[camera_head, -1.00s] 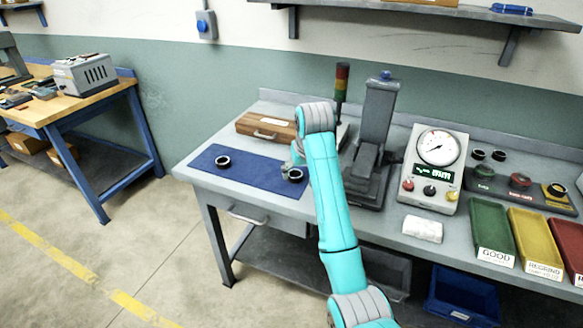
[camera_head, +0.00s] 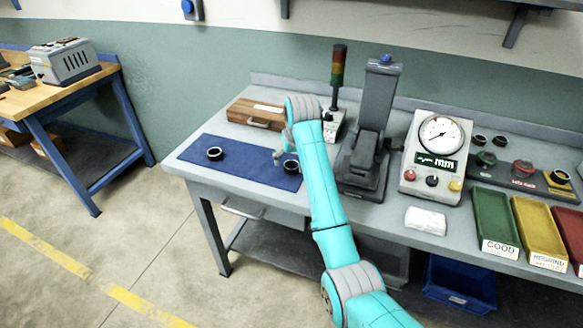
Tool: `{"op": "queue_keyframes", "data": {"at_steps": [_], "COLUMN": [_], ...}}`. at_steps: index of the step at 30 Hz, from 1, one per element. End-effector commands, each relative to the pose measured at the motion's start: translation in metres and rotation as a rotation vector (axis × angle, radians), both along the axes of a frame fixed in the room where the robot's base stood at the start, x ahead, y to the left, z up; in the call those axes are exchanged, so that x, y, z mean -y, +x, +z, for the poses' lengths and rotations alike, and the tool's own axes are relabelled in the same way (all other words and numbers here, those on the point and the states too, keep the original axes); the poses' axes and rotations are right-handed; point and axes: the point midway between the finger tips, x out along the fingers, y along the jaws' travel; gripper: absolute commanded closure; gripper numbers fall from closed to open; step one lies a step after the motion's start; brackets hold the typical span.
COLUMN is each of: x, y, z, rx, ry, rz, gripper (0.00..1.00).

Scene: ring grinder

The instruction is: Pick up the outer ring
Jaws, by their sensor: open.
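Two dark rings lie flat on the blue mat (camera_head: 240,168) on the grey workbench. One ring (camera_head: 214,153) is at the mat's left part; the other ring (camera_head: 291,166) is near its right end. I cannot tell from their look which is the outer ring. My gripper (camera_head: 279,157) is small and mostly hidden behind my teal arm. Its visible part is just left of the right-hand ring, with the jaws open. I cannot tell whether it touches that ring. Both rings still rest on the mat.
A brown case (camera_head: 256,114) stands behind the mat. A signal light (camera_head: 338,78), a grey press (camera_head: 373,130) and a dial gauge box (camera_head: 437,155) stand to the right. A white cloth (camera_head: 425,221) and green (camera_head: 494,220) and yellow (camera_head: 540,230) trays lie further right.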

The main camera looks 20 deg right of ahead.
Motion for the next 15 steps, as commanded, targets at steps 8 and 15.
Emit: {"op": "queue_keyframes", "data": {"at_steps": [8, 15], "x": [0.004, 0.004], "y": [0.011, 0.013], "z": [-0.033, -0.036], "rx": [-0.002, -0.001], "ry": [0.000, 0.000], "rz": [0.000, 0.000], "gripper": [0.17, 0.17]}}
